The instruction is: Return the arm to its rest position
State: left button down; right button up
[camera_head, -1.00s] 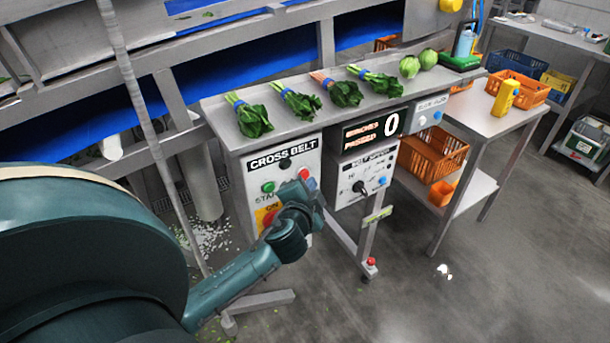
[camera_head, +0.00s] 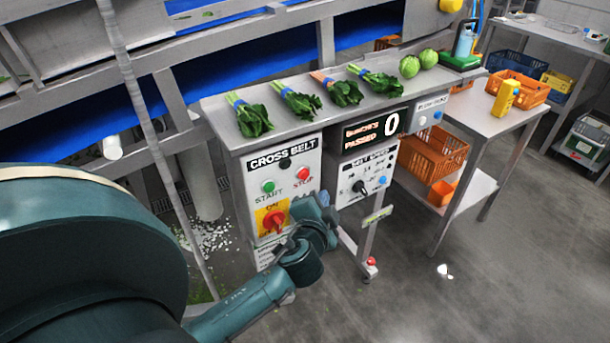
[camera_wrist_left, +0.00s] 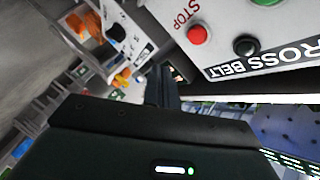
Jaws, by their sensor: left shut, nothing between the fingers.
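My left gripper (camera_head: 318,212) is shut and empty in the head view. The box's green START button (camera_head: 268,186) and red STOP button (camera_head: 303,172) are both uncovered. In the left wrist view the shut fingers (camera_wrist_left: 163,85) point up the picture, with the STOP button (camera_wrist_left: 197,34) beyond them to the right. I do not see my right gripper.
Several bunches of greens (camera_head: 345,92) and two round green heads (camera_head: 409,67) lie on the metal shelf (camera_head: 225,125) above the box. A display (camera_head: 372,130) reads 0. An orange crate (camera_head: 432,158) stands under the side table at the right. Open floor lies in front.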

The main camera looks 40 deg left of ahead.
dwell(0.5)
pick_arm(q)
jog(key=s+d+f+n+g+h, duration=0.3)
jog(key=s+d+f+h, duration=0.6)
jog(key=s+d+f, duration=0.4)
jog(key=s+d+n, duration=0.1)
jog(key=s, duration=0.3)
jog(key=shift+s+d+f+g, duration=0.25)
jog(key=shift+d+f+g, duration=0.05)
jog(key=shift+d+f, duration=0.05)
jog(key=c, duration=2.1)
grip_release()
jog(key=shift+c, duration=0.2)
